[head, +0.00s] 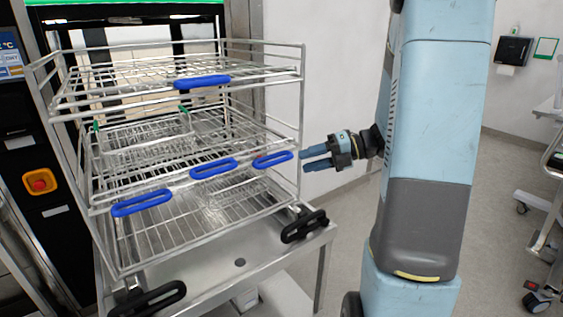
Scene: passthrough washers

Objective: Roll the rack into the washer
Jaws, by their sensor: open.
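The rack (301,108) is a tall wire frame with several shelves and blue handles, one of them on the top shelf (202,82). It stands on a steel cart (262,266) in front of the washer (40,212), whose opening shows behind the rack. My gripper (304,159) is at the right side of the rack, its blue fingers pointing left toward the rightmost blue handle (272,159). It is open, with nothing seen between the fingers. I cannot tell whether the fingertips touch the rack.
Black handles (303,226) (148,300) are on the cart's near edge. A red button (40,181) is on the washer's dark left panel. A wheeled table (548,190) stands at the far right. Grey floor is open between it and my arm.

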